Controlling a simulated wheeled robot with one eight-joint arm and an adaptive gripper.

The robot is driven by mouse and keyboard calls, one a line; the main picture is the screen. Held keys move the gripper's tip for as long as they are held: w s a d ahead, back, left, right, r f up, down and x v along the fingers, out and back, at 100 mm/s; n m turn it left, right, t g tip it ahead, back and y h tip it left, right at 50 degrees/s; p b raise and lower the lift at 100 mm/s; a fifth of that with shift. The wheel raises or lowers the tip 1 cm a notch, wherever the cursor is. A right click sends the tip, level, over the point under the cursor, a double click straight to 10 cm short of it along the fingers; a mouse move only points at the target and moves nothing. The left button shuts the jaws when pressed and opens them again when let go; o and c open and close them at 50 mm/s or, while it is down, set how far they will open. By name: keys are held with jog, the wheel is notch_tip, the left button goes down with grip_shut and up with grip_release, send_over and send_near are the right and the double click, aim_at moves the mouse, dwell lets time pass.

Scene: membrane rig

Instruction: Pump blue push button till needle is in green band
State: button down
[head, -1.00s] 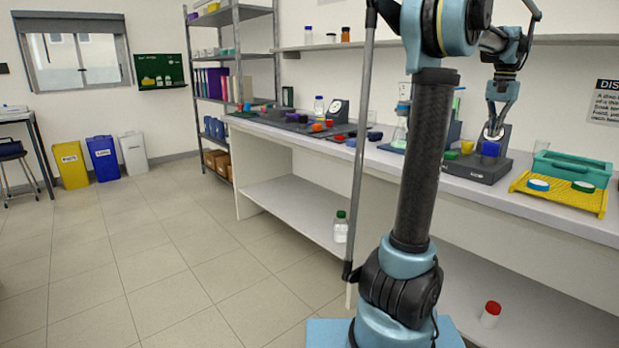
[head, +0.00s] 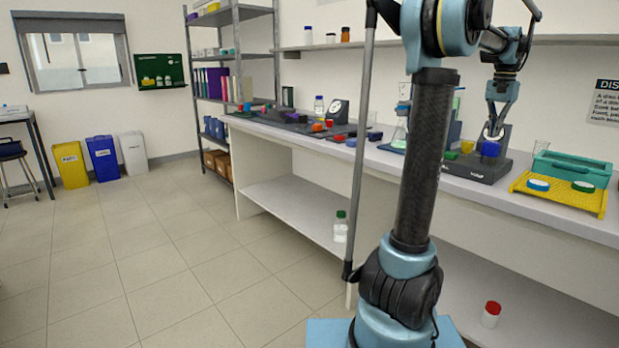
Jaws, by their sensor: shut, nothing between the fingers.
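The blue push button (head: 490,149) stands up from a dark rig base (head: 478,170) on the bench at right. My gripper (head: 494,134) is shut and empty, pointing down, with its tips just above the blue button. I cannot tell whether they touch it. A dark gauge housing (head: 506,136) stands behind the button. Its pale face is small and partly hidden by my gripper, so neither the needle nor the green band can be read.
A yellow rack (head: 560,198) with a blue-topped and a green-topped item lies right of the rig, before a teal bin (head: 570,169). A flask (head: 399,132) stands to the left. Another gauge (head: 339,111) stands farther along the bench.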

aim_at(492, 142)
jog(key=shift+f, duration=2.15)
jog(key=shift+r, duration=2.25)
